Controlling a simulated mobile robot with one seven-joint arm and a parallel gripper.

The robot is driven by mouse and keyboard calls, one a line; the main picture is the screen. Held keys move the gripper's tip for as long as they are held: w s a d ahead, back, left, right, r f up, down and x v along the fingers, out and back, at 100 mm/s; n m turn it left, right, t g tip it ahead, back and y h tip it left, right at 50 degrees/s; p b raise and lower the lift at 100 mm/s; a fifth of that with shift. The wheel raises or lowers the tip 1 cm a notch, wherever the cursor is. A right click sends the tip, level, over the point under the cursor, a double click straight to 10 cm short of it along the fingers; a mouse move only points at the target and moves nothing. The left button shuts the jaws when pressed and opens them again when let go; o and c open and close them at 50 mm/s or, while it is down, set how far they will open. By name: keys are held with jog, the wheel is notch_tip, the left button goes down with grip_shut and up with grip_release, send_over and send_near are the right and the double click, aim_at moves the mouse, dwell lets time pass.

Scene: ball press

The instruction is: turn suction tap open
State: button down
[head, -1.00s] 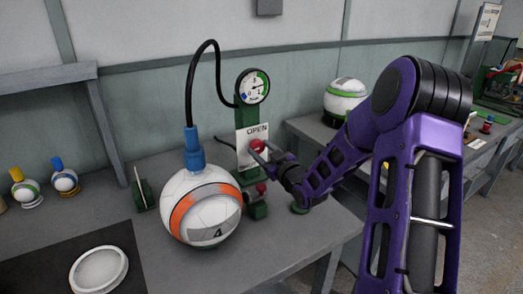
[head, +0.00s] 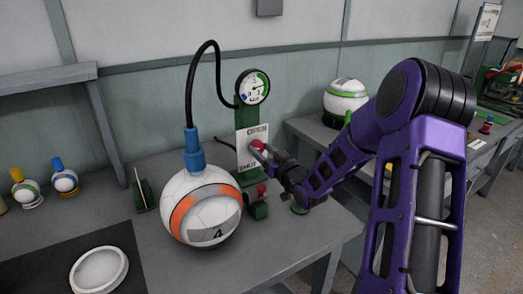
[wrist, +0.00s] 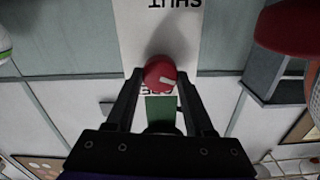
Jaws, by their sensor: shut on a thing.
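The suction tap is a red knob (head: 257,146) on a white plate (head: 245,160) lettered OPEN above and SHUT below, fixed to a green post. My gripper (head: 257,147) is at the knob, its arm reaching in from the right. In the wrist view the knob (wrist: 158,73) sits between the two fingertips (wrist: 160,74), which are shut on it. That view is upside down, with SHUT at the top and OPEN partly hidden behind the knob. A white mark on the knob points to the right and slightly down there. A round gauge (head: 253,88) tops the post.
A white and orange ball (head: 203,207) with a blue fitting (head: 194,152) and black hose (head: 190,90) stands left of the post. A second red-topped green fitting (head: 256,202) sits low beside the ball. A white and green dome (head: 345,98) stands behind my arm.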

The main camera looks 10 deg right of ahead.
jog(key=m, duration=0.3)
jog(key=shift+m+p, duration=0.4)
jog(key=m+p, duration=0.1)
jog(key=m, duration=0.2)
jog(key=shift+m, duration=0.3)
jog(key=m+p, duration=0.2)
jog(key=m, duration=0.4)
jog(key=shift+d+f, duration=0.1)
jog(key=shift+m+p, duration=0.3)
jog(key=shift+c, duration=1.4)
grip_release()
jog(key=v, duration=1.7)
jog(key=shift+s+p, duration=0.2)
jog(key=shift+p, duration=0.2)
